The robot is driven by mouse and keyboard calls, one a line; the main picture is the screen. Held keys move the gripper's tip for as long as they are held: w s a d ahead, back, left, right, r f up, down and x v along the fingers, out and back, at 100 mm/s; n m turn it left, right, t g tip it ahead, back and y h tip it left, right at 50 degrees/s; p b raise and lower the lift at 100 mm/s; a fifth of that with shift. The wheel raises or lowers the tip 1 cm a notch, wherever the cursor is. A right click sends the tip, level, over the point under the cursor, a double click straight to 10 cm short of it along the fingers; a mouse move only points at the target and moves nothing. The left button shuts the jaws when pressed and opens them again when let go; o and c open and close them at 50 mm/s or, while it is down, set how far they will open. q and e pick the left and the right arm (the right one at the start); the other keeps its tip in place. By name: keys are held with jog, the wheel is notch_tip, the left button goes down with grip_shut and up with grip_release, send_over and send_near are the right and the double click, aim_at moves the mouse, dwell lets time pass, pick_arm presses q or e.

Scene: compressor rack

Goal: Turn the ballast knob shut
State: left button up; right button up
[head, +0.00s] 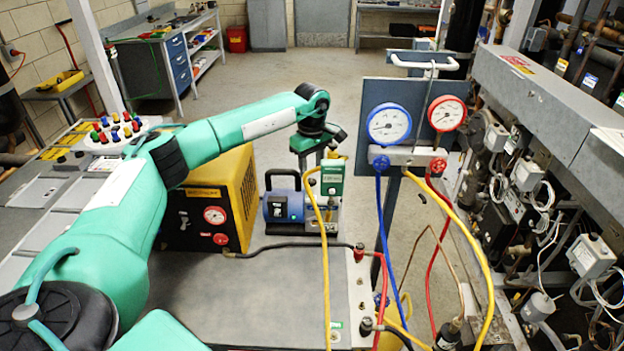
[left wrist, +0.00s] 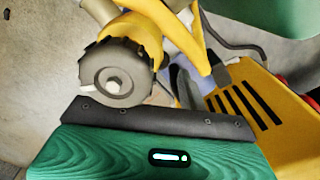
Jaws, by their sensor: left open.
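The ballast knob, a grey ribbed disc with a pale hex centre (left wrist: 113,84), shows in the left wrist view beside a yellow fitting. The blue and grey pump (head: 285,207) stands on the bench in the head view; I cannot make out the knob there. My left gripper (head: 318,165) is open, above the right part of the pump. In the left wrist view one green finger with a dark pad lies just below the knob, and part of the other shows at the top right. I cannot tell whether the pad touches the knob. My right gripper is out of view.
A yellow hose (head: 322,255) runs down past the pump. A yellow machine (head: 215,200) stands left of it. Right of it is a gauge panel (head: 368,92) with blue, red and yellow hoses. The bench top (head: 240,300) in front is mostly clear.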

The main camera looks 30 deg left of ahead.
aim_at(312, 180)
pick_arm(q)
notch_tip(312, 180, down, 4)
jog(key=shift+w+r+b, duration=0.1)
jog(key=shift+b, duration=0.55)
jog(key=shift+r+n+p, duration=0.15)
jog(key=shift+n+p, duration=0.15)
jog(key=shift+n, duration=1)
jog(key=shift+n+p, duration=0.35)
jog(key=shift+n, duration=1.85)
jog(key=shift+n+p, duration=0.5)
jog(key=shift+n, duration=0.8)
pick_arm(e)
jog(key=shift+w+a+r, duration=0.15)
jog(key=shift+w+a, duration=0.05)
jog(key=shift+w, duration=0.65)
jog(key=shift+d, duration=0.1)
pick_arm(q)
jog(key=c, duration=0.7)
